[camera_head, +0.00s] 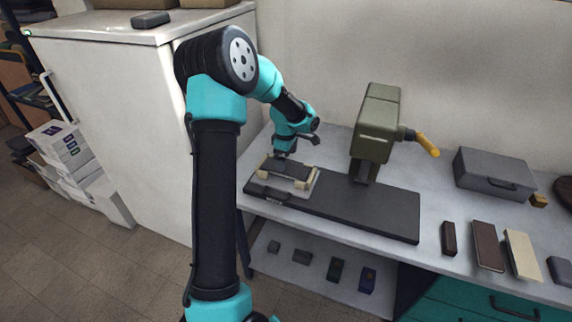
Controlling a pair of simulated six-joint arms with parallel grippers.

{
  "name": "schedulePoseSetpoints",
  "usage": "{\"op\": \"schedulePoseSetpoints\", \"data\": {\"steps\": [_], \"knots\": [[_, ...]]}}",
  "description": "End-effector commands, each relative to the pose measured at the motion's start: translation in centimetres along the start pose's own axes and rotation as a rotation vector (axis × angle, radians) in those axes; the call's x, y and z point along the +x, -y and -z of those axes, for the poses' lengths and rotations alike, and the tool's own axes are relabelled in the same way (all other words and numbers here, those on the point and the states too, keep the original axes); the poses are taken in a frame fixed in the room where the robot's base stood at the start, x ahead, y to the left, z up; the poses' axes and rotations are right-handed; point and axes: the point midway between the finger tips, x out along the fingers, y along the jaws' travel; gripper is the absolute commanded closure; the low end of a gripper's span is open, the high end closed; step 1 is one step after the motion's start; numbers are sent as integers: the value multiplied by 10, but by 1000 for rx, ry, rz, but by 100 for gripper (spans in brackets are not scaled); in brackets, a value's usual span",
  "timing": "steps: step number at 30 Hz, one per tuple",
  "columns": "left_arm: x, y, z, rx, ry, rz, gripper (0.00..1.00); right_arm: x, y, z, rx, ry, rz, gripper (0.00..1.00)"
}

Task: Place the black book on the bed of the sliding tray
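The sliding tray (312,187) is a light-framed carriage with cream blocks, at the left end of a long dark base plate (372,212). A dark flat piece (290,169), which looks like the black book, is at the tray, just below my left gripper (283,155). It is too small to tell whether it rests on the bed or is held just above it. My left gripper points down over the tray's back left part. Its fingertips are small and partly merge with the dark piece, so I cannot see whether they grip it. My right gripper is not in view.
An olive press (377,130) with a yellow handle (427,144) stands behind the plate. Right of it on the table lie a narrow dark maroon book (449,238), a brown book (488,246), a cream book (522,255) and a grey case (493,173). Small blocks sit on the shelf below.

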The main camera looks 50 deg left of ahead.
Motion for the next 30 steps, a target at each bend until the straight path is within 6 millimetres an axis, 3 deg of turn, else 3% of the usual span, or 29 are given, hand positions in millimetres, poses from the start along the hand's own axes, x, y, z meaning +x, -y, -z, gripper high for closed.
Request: {"op": "schedulePoseSetpoints", "data": {"steps": [6,12,30], "knots": [[-43,-1,0,0,0,-3,1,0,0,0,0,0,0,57],[-69,0,0,1,1,-1,1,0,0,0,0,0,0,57],[-76,0,0,1,0,1,1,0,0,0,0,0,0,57]]}}
